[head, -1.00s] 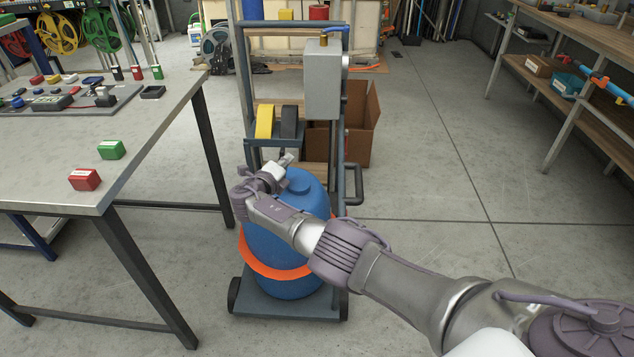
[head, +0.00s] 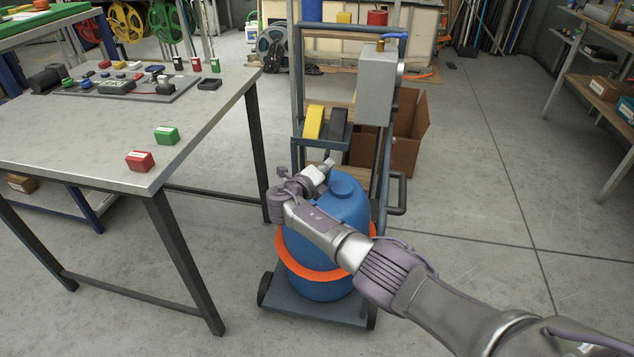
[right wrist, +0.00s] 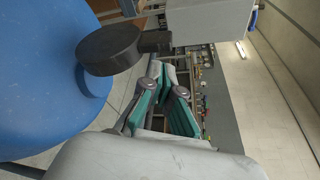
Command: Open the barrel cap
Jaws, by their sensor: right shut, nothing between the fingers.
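A blue barrel (head: 333,225) stands upright on a wheeled cart, with an orange band around it. Its round blue cap (head: 342,186) is on top and in place. My right gripper (head: 329,164) is just behind and left of the cap, apart from it as far as I can tell. In the right wrist view, the barrel (right wrist: 40,75) fills the left side and a blue raised part, likely the cap (right wrist: 93,82), shows at its edge. The fingers of my right gripper (right wrist: 167,80) are closed together with nothing between them. My left gripper is out of view.
The cart's frame (head: 296,70) carries a grey box (head: 376,98) and yellow and dark discs above the barrel. A dark disc (right wrist: 108,50) shows close by in the wrist view. A metal table (head: 205,120) stands left, a cardboard box (head: 408,140) behind. Floor on the right is clear.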

